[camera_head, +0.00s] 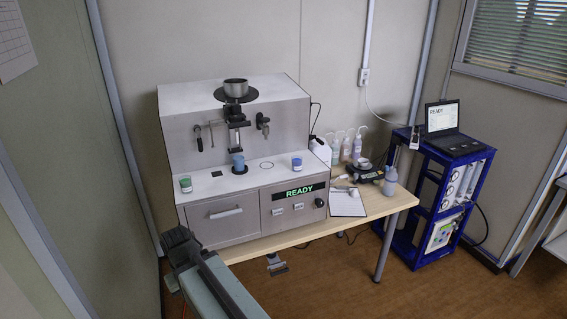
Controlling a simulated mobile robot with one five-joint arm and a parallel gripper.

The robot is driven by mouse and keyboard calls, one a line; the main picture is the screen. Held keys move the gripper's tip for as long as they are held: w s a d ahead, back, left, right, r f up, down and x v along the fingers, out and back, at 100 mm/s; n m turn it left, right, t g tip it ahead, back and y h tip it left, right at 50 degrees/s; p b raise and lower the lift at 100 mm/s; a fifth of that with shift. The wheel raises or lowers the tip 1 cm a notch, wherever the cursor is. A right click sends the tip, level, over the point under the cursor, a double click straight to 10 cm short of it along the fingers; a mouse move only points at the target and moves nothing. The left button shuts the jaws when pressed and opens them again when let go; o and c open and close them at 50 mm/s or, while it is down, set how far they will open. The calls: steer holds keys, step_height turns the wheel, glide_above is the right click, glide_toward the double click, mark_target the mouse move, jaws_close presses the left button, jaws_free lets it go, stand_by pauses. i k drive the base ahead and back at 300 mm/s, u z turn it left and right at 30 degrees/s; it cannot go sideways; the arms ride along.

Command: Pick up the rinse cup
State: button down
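A blue cup (238,162) stands upright on a dark round spot on the front deck of the analyser (235,205), below the dark nozzle assembly. No label is legible, so I cannot tell for certain that it is the rinse cup. A green-lidded white jar (186,184) stands to its left, and a blue-and-white jar (297,164) stands to its right. My arm rises from the bottom edge to a dark end block (180,245) at the analyser's lower left, apart from the cup. I cannot make out gripper fingers or anything held there.
A metal bowl (235,87) sits on top of the analyser. The display reads READY. Right of the analyser are bottles (346,147), a clipboard (347,203) and a small dark device (364,171). A blue cart (440,190) carries a laptop (442,120). Floor before the table is mostly open.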

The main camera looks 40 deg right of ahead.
mark_target(239, 161)
steer(key=u, duration=3.35)
steer(key=k, duration=2.4)
steer(key=z, duration=1.2)
steer(key=i, duration=0.35)
steer(key=u, duration=0.1)
